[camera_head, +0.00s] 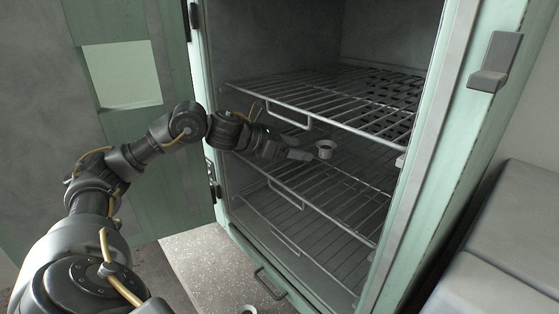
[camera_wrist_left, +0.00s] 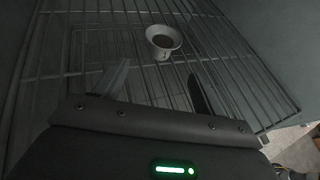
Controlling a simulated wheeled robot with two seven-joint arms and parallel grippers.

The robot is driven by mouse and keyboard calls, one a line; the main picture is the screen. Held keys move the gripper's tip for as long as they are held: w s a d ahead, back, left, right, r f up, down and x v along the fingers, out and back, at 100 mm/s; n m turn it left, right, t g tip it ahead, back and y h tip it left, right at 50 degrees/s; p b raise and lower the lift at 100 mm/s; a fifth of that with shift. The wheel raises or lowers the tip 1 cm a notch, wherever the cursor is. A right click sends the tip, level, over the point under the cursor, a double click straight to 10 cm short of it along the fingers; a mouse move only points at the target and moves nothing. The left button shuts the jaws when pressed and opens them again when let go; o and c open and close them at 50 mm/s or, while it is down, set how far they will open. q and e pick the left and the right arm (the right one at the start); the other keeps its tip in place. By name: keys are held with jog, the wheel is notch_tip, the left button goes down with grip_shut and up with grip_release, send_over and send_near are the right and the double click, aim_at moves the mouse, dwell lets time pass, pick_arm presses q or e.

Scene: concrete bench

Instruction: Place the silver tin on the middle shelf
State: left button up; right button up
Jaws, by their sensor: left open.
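The silver tin (camera_head: 324,149) looks like a small pale cup with a flared rim. It stands upright on the middle shelf (camera_head: 350,185), a wire rack inside the green cabinet. My left gripper (camera_head: 300,154) reaches in between the top and middle racks, just left of the tin. In the left wrist view the tin (camera_wrist_left: 163,41) stands on the wire rack (camera_wrist_left: 90,40), beyond the spread fingers (camera_wrist_left: 158,88). The fingers are apart with nothing between them, and a gap shows between them and the tin. My right gripper is not in view.
A lower rack (camera_head: 285,235) sits beneath. The open cabinet door (camera_head: 150,130) is at left, the cabinet frame (camera_head: 435,150) at right. A small round object (camera_head: 247,310) shows at the bottom edge.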

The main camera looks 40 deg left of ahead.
aim_at(284, 163)
pick_arm(q)
jog(key=s, duration=0.1)
jog(key=s+a+b, duration=0.1)
jog(key=shift+s+a+f, duration=0.3)
jog(key=shift+s+a+r+b, duration=0.25)
jog(key=shift+s+b, duration=0.3)
jog(key=shift+b, duration=0.15)
jog(key=shift+s+a+r, duration=0.1)
jog(key=shift+s+a, duration=0.05)
jog(key=shift+s, duration=0.1)
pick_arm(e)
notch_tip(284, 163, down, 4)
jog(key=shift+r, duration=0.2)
